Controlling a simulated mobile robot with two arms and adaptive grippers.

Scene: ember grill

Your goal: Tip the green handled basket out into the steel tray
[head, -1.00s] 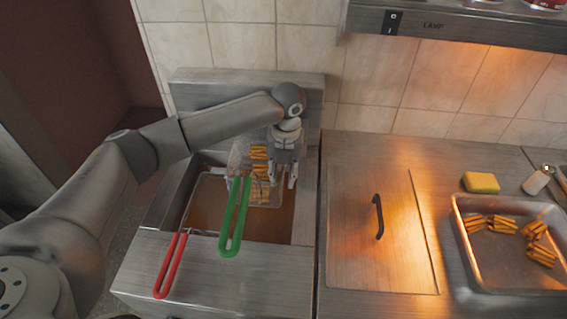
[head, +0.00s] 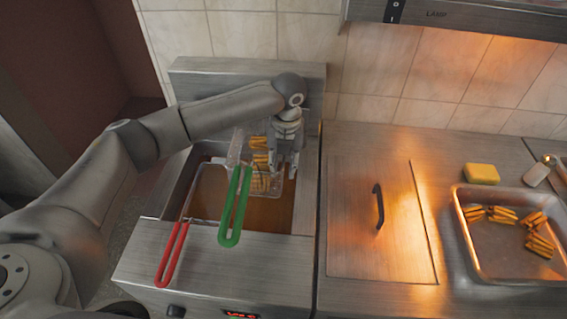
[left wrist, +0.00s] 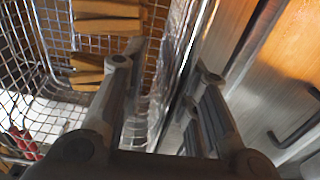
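The green handled basket (head: 267,186) is a wire basket holding several fries, in the fryer well; its green handle (head: 235,205) reaches over the front. My left gripper (head: 284,170) is at the basket's right side, pointing down. In the left wrist view its fingers (left wrist: 165,95) are apart, with wire mesh and fries (left wrist: 105,25) beside the left finger. I cannot tell whether either finger touches the wire. The steel tray (head: 490,275) is on the counter at the far right, with several fries (head: 500,215) in it. My right gripper is not in view.
A red handle (head: 172,254) belongs to another basket at the fryer's left. A flat lid with a dark handle (head: 378,207) lies between fryer and tray. A yellow sponge (head: 481,174) and a shaker (head: 537,175) stand behind the tray. A lamp hood (head: 460,22) overhangs the back.

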